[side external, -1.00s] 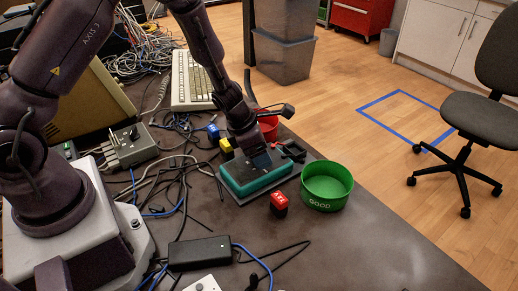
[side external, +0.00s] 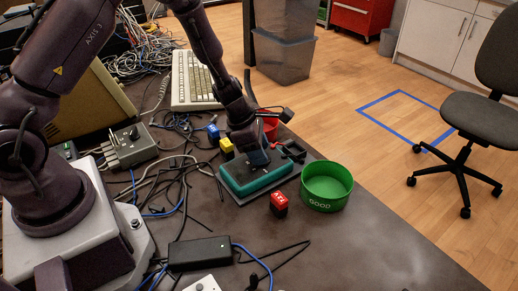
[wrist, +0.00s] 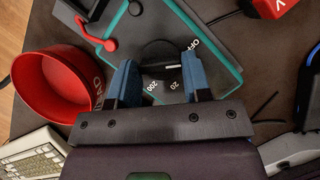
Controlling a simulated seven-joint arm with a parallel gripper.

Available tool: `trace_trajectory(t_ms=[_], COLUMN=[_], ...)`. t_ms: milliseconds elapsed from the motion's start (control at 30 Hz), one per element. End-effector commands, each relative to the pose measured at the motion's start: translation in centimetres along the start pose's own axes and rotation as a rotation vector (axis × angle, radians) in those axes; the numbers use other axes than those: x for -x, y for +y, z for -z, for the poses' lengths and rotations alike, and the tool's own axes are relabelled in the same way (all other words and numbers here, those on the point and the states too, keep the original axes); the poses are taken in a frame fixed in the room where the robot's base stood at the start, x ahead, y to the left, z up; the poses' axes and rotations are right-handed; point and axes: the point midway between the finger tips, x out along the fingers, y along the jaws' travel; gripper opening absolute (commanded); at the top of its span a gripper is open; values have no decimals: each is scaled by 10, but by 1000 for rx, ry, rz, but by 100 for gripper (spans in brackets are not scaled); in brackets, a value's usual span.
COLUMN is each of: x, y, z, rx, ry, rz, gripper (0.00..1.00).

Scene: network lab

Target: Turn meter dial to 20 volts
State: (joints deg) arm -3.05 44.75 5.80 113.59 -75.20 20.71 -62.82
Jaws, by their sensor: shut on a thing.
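The meter is a teal-edged case with a dark face (side external: 262,184) on the table; it also fills the upper middle of the wrist view (wrist: 219,58). Its round black dial (wrist: 158,51) carries a white mark pointing right in the picture, near neither "20" nor "200" and below "OFF". The labels "OFF", "20" and "200" show around the dial. My gripper (side external: 257,158) is down at the meter. In the wrist view its blue fingers (wrist: 160,68) are either side of the dial, shut on it. The fingers partly hide the dial's sides.
A red bowl (wrist: 60,83) is close by my gripper. Red and black leads (wrist: 92,32) lie by the meter. Cables clutter the left; the front right table is clear.

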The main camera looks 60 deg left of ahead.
Motion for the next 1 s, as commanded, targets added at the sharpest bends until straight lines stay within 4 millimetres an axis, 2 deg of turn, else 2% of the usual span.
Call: trace_trajectory(t_ms=[1000], x=[-1], y=[7], z=[-4], rx=[-880], ry=[-1], rz=[363], gripper=[21])
